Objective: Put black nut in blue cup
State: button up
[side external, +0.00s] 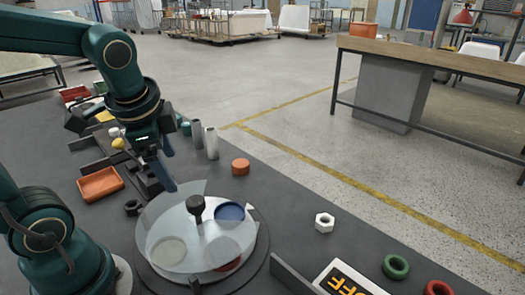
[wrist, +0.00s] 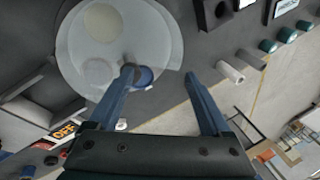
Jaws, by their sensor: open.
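The black nut (side external: 133,207) lies on the dark table in the side view, left of the turntable and below the orange tray; I cannot pick it out surely in the wrist view. The blue cup (side external: 230,212) sits in the round turntable, right of its black knob; it also shows in the wrist view (wrist: 145,77), partly behind a finger. A clear disc (side external: 195,193) lies over much of the turntable; I cannot tell whether it covers the blue cup. My gripper (side external: 166,178) is open and empty, above the turntable's upper-left side; its blue fingers are spread in the wrist view (wrist: 160,77).
An orange tray (side external: 100,183) lies left. Grey cylinders (side external: 211,143) and an orange nut (side external: 240,167) stand behind the turntable. A white nut (side external: 324,222), a green ring (side external: 395,267) and a red ring (side external: 438,288) lie right. A dark bar (side external: 292,277) and OFF sign (side external: 345,281) are in front.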

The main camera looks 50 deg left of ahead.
jog(key=a+f+m+g+y, duration=0.1)
jog(key=a+f+g, duration=0.3)
jog(key=a, duration=0.4)
jog(key=g+h, duration=0.1)
jog(key=g, duration=0.2)
send_over(131, 205)
jog(key=w+d, duration=0.1)
jog(key=w, duration=0.1)
jog(key=shift+n, duration=0.3)
jog(key=f, duration=0.6)
jog(key=shift+w+f, duration=0.15)
jog(key=shift+w, duration=0.05)
jog(key=shift+s+f, duration=0.2)
jog(key=shift+f, duration=0.05)
jog(key=shift+x, duration=2.25)
grip_shut()
